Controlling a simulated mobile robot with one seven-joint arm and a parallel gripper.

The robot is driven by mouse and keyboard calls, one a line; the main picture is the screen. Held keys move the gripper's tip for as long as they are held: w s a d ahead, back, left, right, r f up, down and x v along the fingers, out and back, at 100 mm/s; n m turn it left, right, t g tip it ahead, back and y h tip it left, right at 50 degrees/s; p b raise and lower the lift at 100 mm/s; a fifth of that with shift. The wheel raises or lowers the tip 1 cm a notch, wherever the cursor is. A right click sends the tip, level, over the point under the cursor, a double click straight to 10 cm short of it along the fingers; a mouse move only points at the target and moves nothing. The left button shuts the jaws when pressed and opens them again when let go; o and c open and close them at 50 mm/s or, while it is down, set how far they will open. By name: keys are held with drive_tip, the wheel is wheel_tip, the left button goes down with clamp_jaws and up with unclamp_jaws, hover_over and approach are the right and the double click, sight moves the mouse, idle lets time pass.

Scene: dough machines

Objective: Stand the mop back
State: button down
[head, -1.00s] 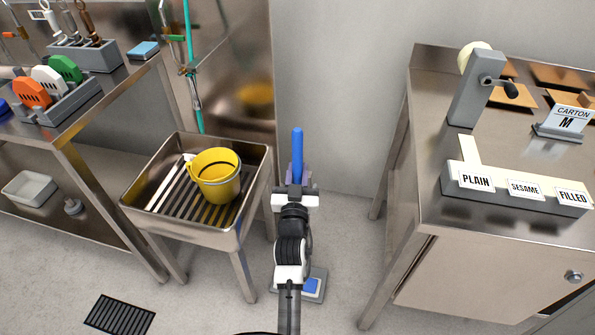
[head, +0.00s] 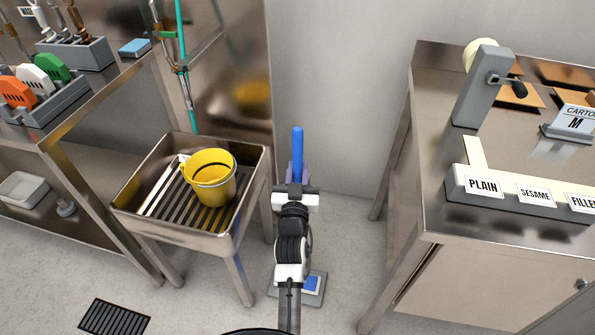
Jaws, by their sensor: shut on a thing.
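The mop stands upright in front of me, its blue handle top (head: 297,150) rising above my gripper (head: 296,190). My gripper is shut on the mop's handle, below its top end. The mop's flat grey and blue head (head: 312,286) shows low on the floor, right of my forearm. My arm hides the rest of the shaft. I cannot tell whether the head touches the floor. A teal pole (head: 185,70) stands behind the sink, near the steel wall panel.
A steel sink stand (head: 225,240) holding a yellow bucket (head: 209,180) is close on the left. A steel table (head: 440,215) with label signs is on the right. Bare floor and wall lie between them. A floor drain (head: 115,318) is lower left.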

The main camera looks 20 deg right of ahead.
drive_tip(key=shift+f, duration=0.3)
drive_tip(key=shift+f+b, duration=0.35)
drive_tip(key=shift+b, duration=0.15)
idle(0.6)
drive_tip(key=c, duration=1.2)
unclamp_jaws()
drive_tip(key=shift+o, duration=0.3)
drive_tip(key=shift+f, duration=0.25)
drive_tip(key=shift+s, duration=0.1)
